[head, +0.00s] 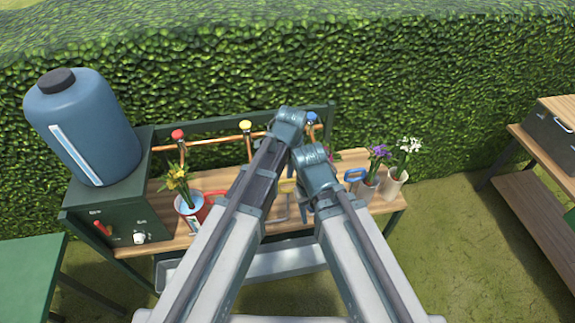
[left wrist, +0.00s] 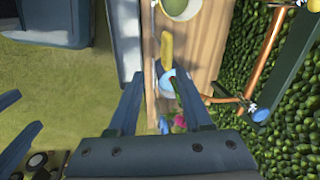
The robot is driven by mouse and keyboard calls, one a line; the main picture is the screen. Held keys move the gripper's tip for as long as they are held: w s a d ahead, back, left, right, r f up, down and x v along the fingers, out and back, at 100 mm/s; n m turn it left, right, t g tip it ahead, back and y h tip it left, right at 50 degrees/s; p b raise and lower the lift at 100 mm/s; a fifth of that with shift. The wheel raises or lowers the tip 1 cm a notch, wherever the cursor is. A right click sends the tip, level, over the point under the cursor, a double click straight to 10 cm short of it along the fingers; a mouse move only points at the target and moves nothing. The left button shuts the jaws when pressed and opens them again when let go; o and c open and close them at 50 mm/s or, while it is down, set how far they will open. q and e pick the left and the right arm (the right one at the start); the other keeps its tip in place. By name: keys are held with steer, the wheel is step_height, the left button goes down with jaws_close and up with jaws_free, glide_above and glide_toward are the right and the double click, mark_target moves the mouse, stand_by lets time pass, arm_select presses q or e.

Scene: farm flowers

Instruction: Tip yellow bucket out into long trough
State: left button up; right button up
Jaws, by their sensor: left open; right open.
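A yellow handle (head: 287,186), probably the yellow bucket's, shows between my arms on the wooden bench; the rest is hidden behind them. In the left wrist view the yellow handle (left wrist: 167,46) lies beside a round pail with a pale green inside (left wrist: 181,8), cut by the top edge. The long grey trough (head: 290,262) is below the bench's front and also shows in the left wrist view (left wrist: 127,42). My left gripper (head: 290,124) is open and empty above the bench, its fingers (left wrist: 160,92) pointing past a blue handle. My right gripper (head: 317,168) is open, lower and nearer.
Purple flowers (head: 378,153) and white flowers (head: 408,147) stand right. A copper pipe with coloured taps (head: 245,125) runs behind. A blue tank (head: 82,125) sits on a green cabinet at left.

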mark_target(287, 181)
arm_select(q)
steer(key=shift+w+d+r+m, duration=0.3)
steer(key=shift+w+r+m, duration=0.3)
steer(key=shift+w+r, duration=0.2)
arm_select(e)
steer(key=shift+r, duration=0.7)
arm_select(q)
steer(key=shift+f, duration=0.15)
steer(key=w+f+b, duration=0.1)
steer(key=f+b, duration=0.7)
steer(key=f, duration=0.1)
steer(key=w+f+b, duration=0.1)
steer(key=f+b, duration=0.3)
steer(key=b, duration=0.1)
steer(key=shift+w+a+f, duration=0.2)
steer(key=shift+w+a, duration=0.1)
steer(key=shift+w, duration=0.05)
arm_select(e)
step_height(287, 181, down, 14)
steer(key=shift+r, duration=0.25)
arm_select(q)
steer(key=shift+r, duration=0.1)
jaws_close()
